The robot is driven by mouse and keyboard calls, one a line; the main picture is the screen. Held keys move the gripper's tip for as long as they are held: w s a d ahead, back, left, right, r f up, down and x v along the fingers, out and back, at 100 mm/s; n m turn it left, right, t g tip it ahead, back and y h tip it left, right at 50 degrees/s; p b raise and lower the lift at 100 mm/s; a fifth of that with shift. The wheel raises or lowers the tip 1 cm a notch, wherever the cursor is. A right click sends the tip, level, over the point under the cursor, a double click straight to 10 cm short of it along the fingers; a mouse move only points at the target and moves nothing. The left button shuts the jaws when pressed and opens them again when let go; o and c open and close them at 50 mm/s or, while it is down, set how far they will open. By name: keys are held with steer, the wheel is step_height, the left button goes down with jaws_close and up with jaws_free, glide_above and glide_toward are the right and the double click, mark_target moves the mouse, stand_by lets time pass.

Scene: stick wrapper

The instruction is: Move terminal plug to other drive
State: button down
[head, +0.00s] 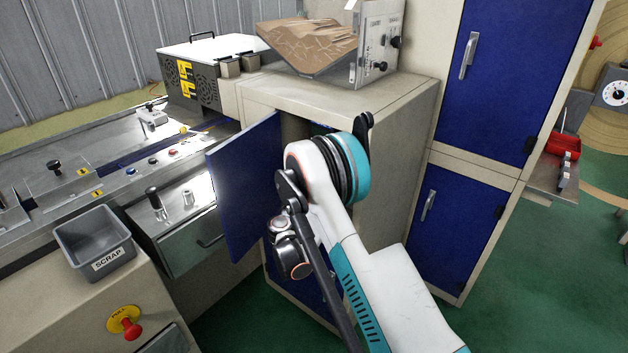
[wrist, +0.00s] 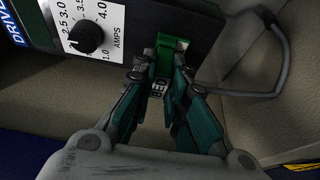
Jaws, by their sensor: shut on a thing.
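The green terminal plug (wrist: 165,50) shows in the wrist view, at the lower right edge of a dark drive (wrist: 122,27) with an AMPS dial. My gripper (wrist: 160,72) is shut on the plug, with a finger on each side of it. A grey cable (wrist: 280,50) loops to the right of the plug. In the head view the plug, drive and gripper are hidden inside the cabinet, behind my arm.
The beige cabinet (head: 400,120) has its blue door (head: 243,190) swung open, left of my arm. Closed blue doors (head: 490,75) stand right. A grey SCRAP bin (head: 95,240) sits on the machine at left. Green floor is clear at right.

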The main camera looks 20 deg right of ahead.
steer(key=shift+s+a, duration=0.4)
steer(key=shift+a, duration=0.15)
steer(key=shift+s+a, duration=0.15)
steer(key=shift+a, duration=0.1)
steer(key=s+a, duration=0.2)
steer(key=a, duration=0.1)
steer(key=shift+s, duration=0.1)
stand_by(0.7)
